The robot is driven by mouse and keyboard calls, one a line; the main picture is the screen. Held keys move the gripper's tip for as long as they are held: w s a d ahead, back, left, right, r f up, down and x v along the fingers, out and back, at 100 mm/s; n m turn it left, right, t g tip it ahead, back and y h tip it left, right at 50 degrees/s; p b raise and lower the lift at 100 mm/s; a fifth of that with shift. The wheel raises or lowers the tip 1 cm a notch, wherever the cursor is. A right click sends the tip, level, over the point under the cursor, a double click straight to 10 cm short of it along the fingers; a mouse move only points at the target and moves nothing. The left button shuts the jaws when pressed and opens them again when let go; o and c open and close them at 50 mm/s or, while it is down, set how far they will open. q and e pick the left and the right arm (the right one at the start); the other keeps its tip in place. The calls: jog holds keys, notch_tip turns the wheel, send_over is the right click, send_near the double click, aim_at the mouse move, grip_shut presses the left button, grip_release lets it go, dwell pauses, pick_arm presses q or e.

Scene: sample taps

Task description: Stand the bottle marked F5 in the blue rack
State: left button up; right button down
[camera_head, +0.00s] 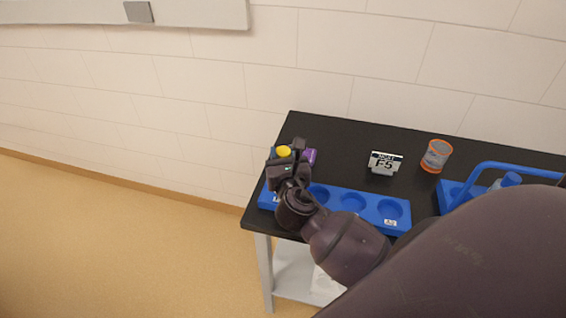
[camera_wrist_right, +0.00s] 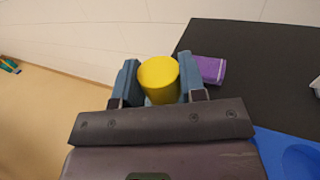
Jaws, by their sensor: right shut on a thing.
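A bottle with a yellow cap (camera_head: 283,151) is in my right gripper (camera_head: 284,163), which is shut on it at the left end of the table. The cap also shows between the two fingers in the right wrist view (camera_wrist_right: 158,77). The bottle's body and any mark on it are hidden by the gripper. The blue rack (camera_head: 370,205) lies along the table's front edge, with several round holes; those in view look empty. My right gripper and arm cover its left part. I cannot tell whether the bottle touches the rack. My left gripper is not in view.
A purple object (camera_wrist_right: 212,70) lies just right of the gripper. An orange-rimmed cup (camera_head: 437,157) and a blue carrier (camera_head: 452,190) with a blue-capped bottle (camera_head: 510,180) are farther right. A wall runs behind the table.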

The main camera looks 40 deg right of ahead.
notch_tip(320, 180, down, 2)
jog(key=shift+f, duration=0.15)
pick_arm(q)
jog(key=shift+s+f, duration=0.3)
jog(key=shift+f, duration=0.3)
pick_arm(e)
jog(key=c, duration=0.7)
grip_release()
jog(key=shift+f, duration=0.1)
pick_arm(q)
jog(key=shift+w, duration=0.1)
